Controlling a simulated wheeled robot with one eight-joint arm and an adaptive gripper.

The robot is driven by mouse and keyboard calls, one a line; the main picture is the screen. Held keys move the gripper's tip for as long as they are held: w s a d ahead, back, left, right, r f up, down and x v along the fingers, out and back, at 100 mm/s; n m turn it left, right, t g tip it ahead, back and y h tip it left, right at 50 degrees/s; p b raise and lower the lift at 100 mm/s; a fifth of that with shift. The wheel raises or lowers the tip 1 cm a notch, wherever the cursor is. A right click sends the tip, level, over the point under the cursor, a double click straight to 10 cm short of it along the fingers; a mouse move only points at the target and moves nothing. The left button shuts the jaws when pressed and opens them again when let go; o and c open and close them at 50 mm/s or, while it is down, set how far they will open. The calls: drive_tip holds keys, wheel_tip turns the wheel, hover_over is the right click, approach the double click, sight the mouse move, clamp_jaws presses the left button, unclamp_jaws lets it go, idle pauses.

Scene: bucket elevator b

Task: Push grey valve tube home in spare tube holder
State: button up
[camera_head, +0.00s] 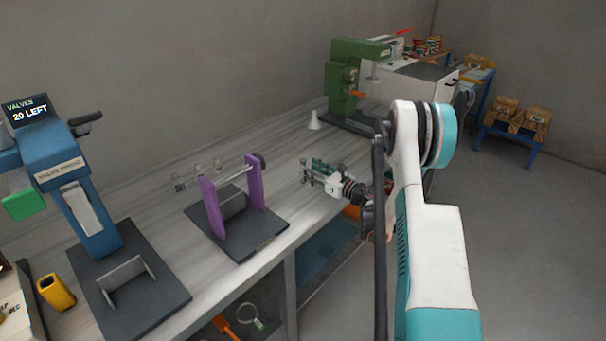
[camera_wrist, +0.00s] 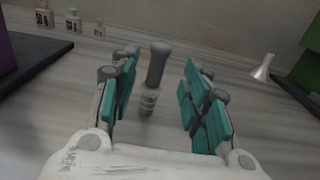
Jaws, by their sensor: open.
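A grey tube (camera_wrist: 158,62) with a rounded top stands slightly tilted in the picture between my finger pads in the wrist view. Its lower end meets a pale ribbed piece (camera_wrist: 149,100), which may be the spare tube holder or part of the tube; I cannot tell how deep it sits. My gripper (camera_wrist: 162,72) is open, with teal pads apart on both sides of the tube and a visible gap to each. In the head view my gripper (camera_head: 312,172) is over the bench, right of the purple stand. The tube cannot be made out there.
The purple stand (camera_head: 212,208) on its dark base is left of my gripper. A white cone (camera_head: 314,121) and a green press (camera_head: 345,75) are farther back. A blue valve machine (camera_head: 85,205) stands at left. Small labelled bottles (camera_wrist: 73,20) stand behind. Bench around the tube is clear.

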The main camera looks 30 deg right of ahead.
drive_tip(key=x, duration=0.2)
drive_tip(key=b+x, duration=0.1)
drive_tip(key=x, duration=0.1)
drive_tip(key=shift+a, duration=0.3)
drive_tip(key=shift+r, duration=0.15)
clamp_jaws()
